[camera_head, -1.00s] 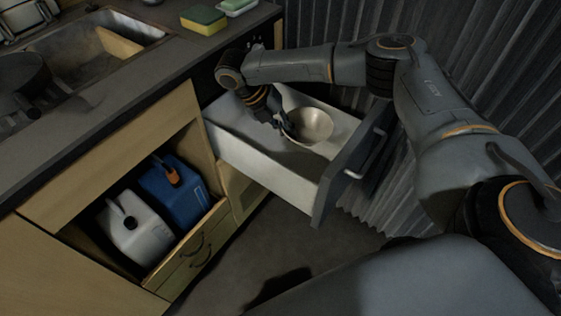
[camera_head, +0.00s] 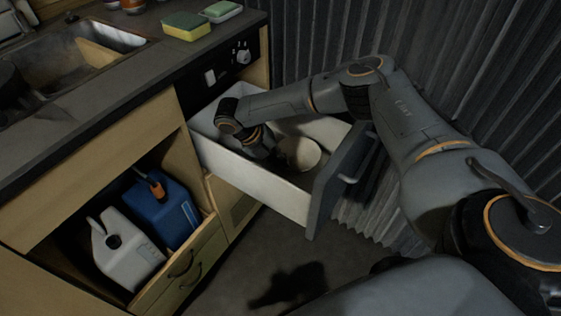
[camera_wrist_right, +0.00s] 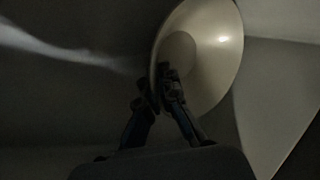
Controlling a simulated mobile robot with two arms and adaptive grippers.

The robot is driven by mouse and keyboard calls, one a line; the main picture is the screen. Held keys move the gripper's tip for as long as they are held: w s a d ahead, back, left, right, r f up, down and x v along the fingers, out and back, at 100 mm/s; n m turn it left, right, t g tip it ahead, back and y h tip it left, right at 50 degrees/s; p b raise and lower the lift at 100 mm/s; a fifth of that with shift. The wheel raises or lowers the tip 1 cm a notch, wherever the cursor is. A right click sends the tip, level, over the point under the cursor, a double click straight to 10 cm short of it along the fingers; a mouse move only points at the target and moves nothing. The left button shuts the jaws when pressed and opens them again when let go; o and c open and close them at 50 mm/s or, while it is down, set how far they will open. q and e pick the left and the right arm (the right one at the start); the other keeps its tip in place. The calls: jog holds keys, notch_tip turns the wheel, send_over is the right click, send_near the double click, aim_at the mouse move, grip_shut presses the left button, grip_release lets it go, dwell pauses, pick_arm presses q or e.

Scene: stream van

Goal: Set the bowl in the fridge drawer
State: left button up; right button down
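The pale round bowl (camera_head: 303,151) is inside the pulled-out fridge drawer (camera_head: 250,184), down between its walls, near the grey front. My right gripper (camera_head: 275,154) reaches down into the drawer at the bowl's left side. In the right wrist view, the fingers (camera_wrist_right: 160,82) are closed together on the rim of the bowl (camera_wrist_right: 210,55), one on each side of it. The bowl looks tilted there. Whether it touches the drawer floor cannot be told. My left gripper is not in view.
The drawer's grey front has a handle (camera_head: 362,166). An open cabinet at left holds a white jug (camera_head: 125,250) and a blue jug (camera_head: 163,208). The counter above carries a sponge (camera_head: 186,25) near a sink. A corrugated wall (camera_head: 440,60) stands behind my arm.

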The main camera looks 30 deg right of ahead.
jog(key=c, duration=1.8)
grip_release()
